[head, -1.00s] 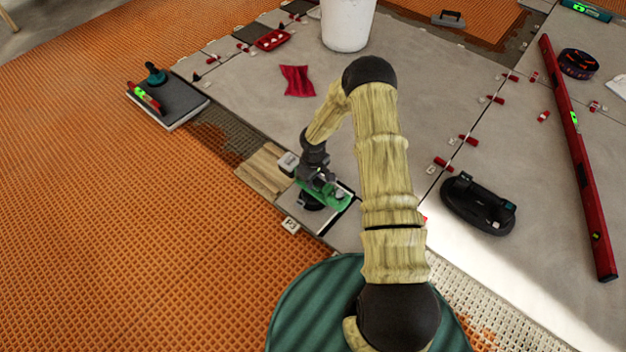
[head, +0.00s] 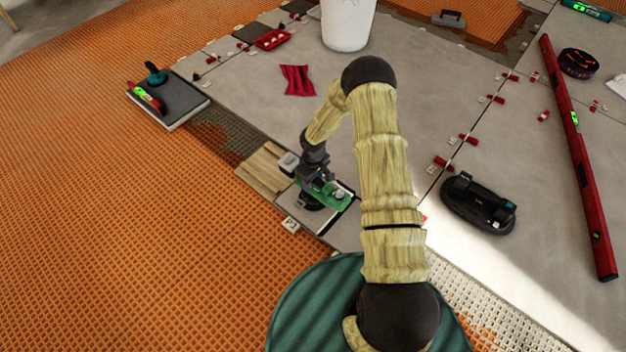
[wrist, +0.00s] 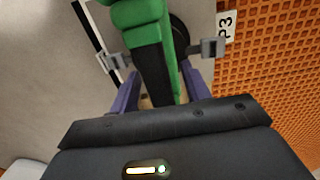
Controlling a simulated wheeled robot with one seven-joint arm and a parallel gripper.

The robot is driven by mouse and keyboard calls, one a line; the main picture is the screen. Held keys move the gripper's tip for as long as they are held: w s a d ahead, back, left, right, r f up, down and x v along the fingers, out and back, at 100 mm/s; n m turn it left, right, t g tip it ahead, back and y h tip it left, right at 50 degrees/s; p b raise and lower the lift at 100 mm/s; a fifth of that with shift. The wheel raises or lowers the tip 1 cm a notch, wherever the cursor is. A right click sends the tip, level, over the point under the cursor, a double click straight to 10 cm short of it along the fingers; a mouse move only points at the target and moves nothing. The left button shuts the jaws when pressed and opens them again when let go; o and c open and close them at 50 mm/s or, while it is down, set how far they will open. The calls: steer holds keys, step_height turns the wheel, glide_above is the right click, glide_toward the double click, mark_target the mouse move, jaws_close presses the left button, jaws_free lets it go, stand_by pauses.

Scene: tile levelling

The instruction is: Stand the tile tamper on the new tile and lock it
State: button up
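The green and black tile tamper (head: 329,195) stands over a pale tile (head: 295,208) at the near end of the tile row. Its dark round base shows below the green body and appears to rest on the tile. My gripper (head: 316,176) is at the tamper's top from behind. In the wrist view, the green and black tamper body (wrist: 150,50) fills the space between my two purple fingers (wrist: 160,85), which appear shut on it. A grey metal piece shows at each side. Whether the tamper is locked cannot be seen.
A wooden board (head: 263,170) is just behind. A black suction lifter (head: 478,203) and a long red level (head: 580,160) lie right. A white bucket (head: 347,25) stands at the back.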

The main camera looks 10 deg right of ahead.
steer(key=shift+f, duration=0.1)
step_height(320, 180, up, 18)
steer(key=p, duration=0.9)
steer(key=shift+f, duration=0.25)
stand_by(0.4)
steer(key=shift+c, duration=1.1)
steer(key=shift+r, duration=0.25)
steer(key=c, duration=0.3)
steer(key=shift+m, duration=0.6)
steer(key=s+r+p, duration=0.1)
steer(key=r, duration=0.2)
steer(key=s+r+p, duration=0.1)
steer(key=r, duration=0.3)
steer(key=s+r+p, duration=0.1)
steer(key=r, duration=0.2)
steer(key=shift+d+r, duration=0.1)
steer(key=shift+r, duration=0.2)
jaws_close()
steer(key=s+r+m+t+p, duration=0.1)
steer(key=s+r+m+p, duration=0.2)
steer(key=s+r, duration=0.6)
steer(key=s+r+m+t+p, duration=0.1)
steer(key=s+r+m+p, duration=0.2)
steer(key=s+r, duration=0.6)
step_height(320, 180, up, 7)
steer(key=shift+s+f+t+p, duration=0.15)
steer(key=shift+t+p, duration=0.15)
steer(key=shift+p, duration=0.3)
